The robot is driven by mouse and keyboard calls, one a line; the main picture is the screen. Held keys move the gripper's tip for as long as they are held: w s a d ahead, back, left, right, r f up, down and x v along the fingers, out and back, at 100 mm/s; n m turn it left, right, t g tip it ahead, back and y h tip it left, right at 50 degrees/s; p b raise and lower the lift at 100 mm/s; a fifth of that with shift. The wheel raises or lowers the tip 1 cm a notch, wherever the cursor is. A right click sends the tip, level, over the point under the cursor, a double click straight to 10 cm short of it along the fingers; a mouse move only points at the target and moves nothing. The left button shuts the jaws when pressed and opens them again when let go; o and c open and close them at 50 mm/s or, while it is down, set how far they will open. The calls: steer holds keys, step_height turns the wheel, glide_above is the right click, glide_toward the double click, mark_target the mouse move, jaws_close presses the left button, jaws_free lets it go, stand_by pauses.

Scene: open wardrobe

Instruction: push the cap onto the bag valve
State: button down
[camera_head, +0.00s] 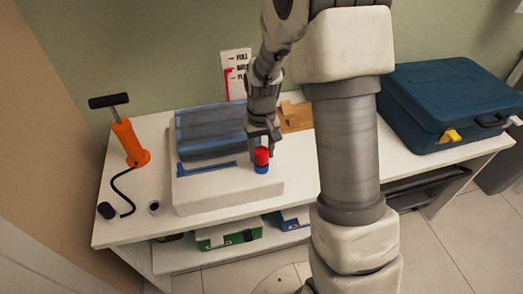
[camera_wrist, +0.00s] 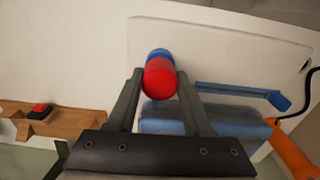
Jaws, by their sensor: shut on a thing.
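The red cap (camera_head: 262,155) is between the fingers of my gripper (camera_head: 262,145), which is shut on it. The blue bag valve (camera_head: 262,169) is directly under the cap, near the front right of a thick white slab (camera_head: 215,193). In the wrist view the red cap (camera_wrist: 160,78) lines up with the blue valve (camera_wrist: 158,53) and covers part of it. Cap and valve look in contact, but I cannot tell how far the cap is seated. A blue rolled bag (camera_head: 205,125) lies across the back of the slab.
An orange hand pump (camera_head: 130,142) with a black hose stands at the left of the white table (camera_head: 130,225). A dark blue case (camera_head: 440,95) is at the right. A wooden block (camera_head: 297,117) lies behind my gripper. Green and blue boxes sit on the shelf below.

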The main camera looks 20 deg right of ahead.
mark_target(262, 151)
steer(key=shift+f+b, duration=0.4)
steer(key=shift+f, duration=0.3)
steer(key=shift+c, duration=1.1)
jaws_free()
step_height(262, 151, up, 18)
steer(key=p, duration=0.3)
steer(key=shift+f, duration=0.25)
steer(key=s+r+t+p, duration=0.2)
steer(key=s+r+p, duration=0.1)
steer(key=s+r, duration=0.4)
steer(key=s+r+t+p, duration=0.3)
steer(key=s+r, duration=0.5)
steer(key=s, duration=0.5)
steer(key=shift+s+t, duration=0.2)
steer(key=shift+t, duration=0.1)
